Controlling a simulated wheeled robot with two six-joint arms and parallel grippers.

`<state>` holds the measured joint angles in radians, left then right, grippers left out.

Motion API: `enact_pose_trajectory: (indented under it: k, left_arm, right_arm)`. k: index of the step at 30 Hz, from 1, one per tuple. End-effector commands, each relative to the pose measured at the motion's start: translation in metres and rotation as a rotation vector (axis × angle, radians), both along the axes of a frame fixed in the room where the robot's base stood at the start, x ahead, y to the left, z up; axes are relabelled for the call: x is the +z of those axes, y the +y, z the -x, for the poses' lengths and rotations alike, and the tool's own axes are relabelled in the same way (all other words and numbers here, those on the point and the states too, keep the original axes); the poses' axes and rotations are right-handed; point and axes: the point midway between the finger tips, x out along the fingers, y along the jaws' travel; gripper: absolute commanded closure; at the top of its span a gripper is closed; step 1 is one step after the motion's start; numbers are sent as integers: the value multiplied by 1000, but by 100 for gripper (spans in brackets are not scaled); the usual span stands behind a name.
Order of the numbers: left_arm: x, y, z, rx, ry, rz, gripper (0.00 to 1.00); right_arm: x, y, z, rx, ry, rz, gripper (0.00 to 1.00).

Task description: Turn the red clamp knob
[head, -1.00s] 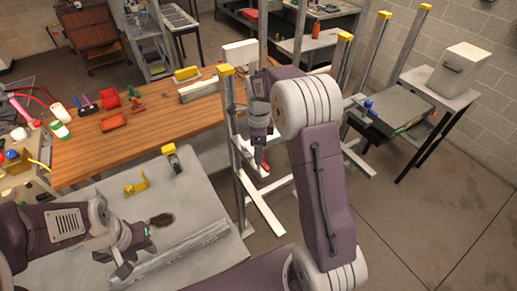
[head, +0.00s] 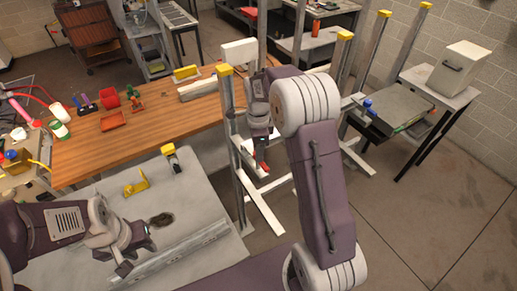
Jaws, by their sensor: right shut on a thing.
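The red clamp knob (head: 265,170) is low on the white and grey frame right of the wooden bench, mostly hidden behind my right gripper. My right gripper (head: 262,164) points down and is shut on the knob; small red parts show around its fingertips. My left gripper (head: 126,266) hangs over the grey table at lower left, away from the knob. Its fingers are too small and dark to tell whether they are open.
The upright frame with yellow-capped posts (head: 226,100) stands close to my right gripper. The wooden bench (head: 150,140) holds a red bin (head: 110,98) and a red tray (head: 112,121). A grey table (head: 190,195) with yellow parts lies in front.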

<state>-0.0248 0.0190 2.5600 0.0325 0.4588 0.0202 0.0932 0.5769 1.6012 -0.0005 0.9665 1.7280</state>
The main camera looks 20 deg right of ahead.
Motion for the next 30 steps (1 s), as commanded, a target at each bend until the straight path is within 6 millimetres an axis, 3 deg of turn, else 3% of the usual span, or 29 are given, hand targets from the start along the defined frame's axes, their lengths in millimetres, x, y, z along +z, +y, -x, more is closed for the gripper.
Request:
enact_pose_trajectory:
  k: [30]
  left_arm:
    - [34,0,0,0,0,0,64]
  right_arm:
    - [6,0,-4,956,-13,4,100]
